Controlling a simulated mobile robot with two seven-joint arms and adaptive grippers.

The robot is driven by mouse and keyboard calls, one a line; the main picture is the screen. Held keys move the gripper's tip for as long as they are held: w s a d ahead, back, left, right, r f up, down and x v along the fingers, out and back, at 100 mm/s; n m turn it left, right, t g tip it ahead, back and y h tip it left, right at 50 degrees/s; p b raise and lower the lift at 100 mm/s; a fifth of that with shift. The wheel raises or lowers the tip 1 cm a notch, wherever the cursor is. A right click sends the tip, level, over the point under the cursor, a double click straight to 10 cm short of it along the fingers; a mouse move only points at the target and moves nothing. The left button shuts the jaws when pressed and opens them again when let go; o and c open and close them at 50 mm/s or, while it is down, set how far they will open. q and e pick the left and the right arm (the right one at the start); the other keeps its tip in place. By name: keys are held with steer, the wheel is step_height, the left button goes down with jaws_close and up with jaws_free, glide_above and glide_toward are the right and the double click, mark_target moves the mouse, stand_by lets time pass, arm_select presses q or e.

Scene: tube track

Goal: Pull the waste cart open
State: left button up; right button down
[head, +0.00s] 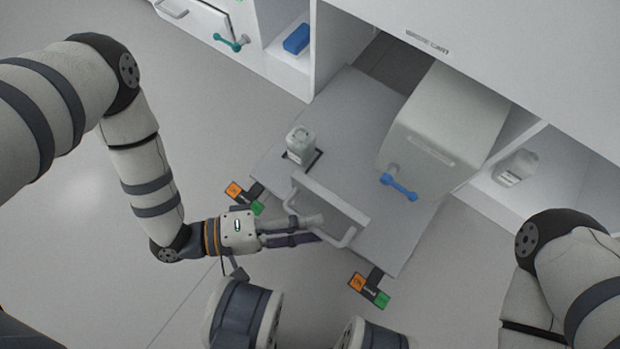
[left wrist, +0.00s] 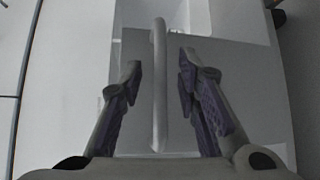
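The waste cart (head: 345,125) is a flat grey platform that sticks out from the bay under the counter marked "WASTE CART". Its pale bar handle (head: 333,208) stands at the front edge, and it also shows upright in the left wrist view (left wrist: 159,90). My left gripper (head: 318,229) is at the handle. In the left wrist view its two dark fingers (left wrist: 161,75) stand on either side of the bar, with a gap on both sides, so they are open around it. My right arm shows at the lower right; its gripper is out of the picture.
A white bottle (head: 300,145) and a grey bin (head: 445,130) with a blue handle (head: 398,187) are on the cart. Orange and green pedals (head: 245,197) (head: 370,290) jut from its front. Shelves flank the bay, holding a blue block (head: 297,39) and a bottle (head: 515,168).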

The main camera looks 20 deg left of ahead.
arm_select(q)
steer(key=v, duration=1.1)
steer(key=shift+s+a, duration=0.1)
